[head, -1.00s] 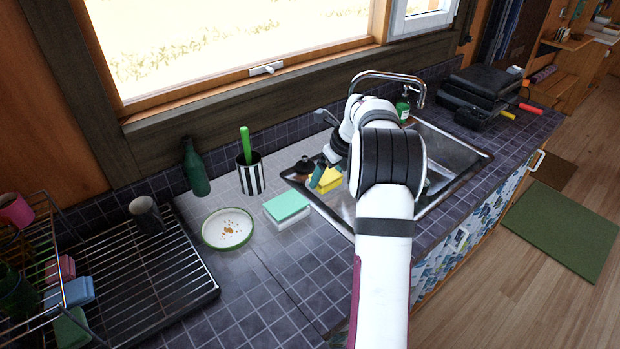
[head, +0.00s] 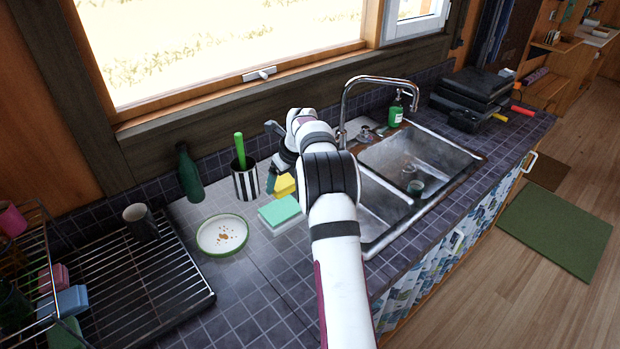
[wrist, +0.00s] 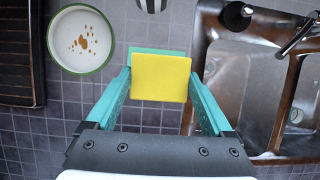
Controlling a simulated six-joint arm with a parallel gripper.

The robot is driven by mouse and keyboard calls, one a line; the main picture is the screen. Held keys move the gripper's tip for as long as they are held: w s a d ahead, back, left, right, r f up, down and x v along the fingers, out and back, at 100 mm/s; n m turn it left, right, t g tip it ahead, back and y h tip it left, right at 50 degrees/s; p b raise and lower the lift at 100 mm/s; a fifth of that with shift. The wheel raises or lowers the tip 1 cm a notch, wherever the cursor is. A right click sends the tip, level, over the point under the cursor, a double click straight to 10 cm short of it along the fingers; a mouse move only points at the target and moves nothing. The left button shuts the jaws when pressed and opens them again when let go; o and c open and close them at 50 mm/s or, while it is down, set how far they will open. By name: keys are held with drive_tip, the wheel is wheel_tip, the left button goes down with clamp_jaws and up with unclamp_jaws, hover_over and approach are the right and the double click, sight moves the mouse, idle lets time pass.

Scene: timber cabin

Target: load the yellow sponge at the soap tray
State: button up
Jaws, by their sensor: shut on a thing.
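The yellow sponge (head: 284,186) is held up between the teal fingers of my gripper (head: 272,178). In the wrist view the yellow sponge (wrist: 160,80) sits flat-faced between the two fingertips of my gripper (wrist: 160,84). Below it, a teal-topped white block (head: 280,212) lies on the counter left of the sink; in the wrist view the sponge covers most of this block (wrist: 158,50). I cannot tell for certain which thing is the soap tray. My arm hides part of the sink's left side.
A white plate with a green rim and crumbs (head: 221,248) lies left of the block. A striped cup (head: 246,182) with a green-handled tool and a dark green bottle (head: 190,175) stand behind. The sink (head: 440,150) is right, with a green soap bottle (head: 396,110) behind it.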

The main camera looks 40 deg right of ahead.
hover_over(280, 208)
drive_tip(key=f, duration=0.3)
drive_tip(key=s+f, duration=0.1)
drive_tip(key=f, duration=0.1)
drive_tip(key=shift+f, duration=0.65)
drive_tip(key=shift+f, duration=1.05)
idle(0.8)
idle(0.4)
drive_tip(key=shift+r, duration=3.55)
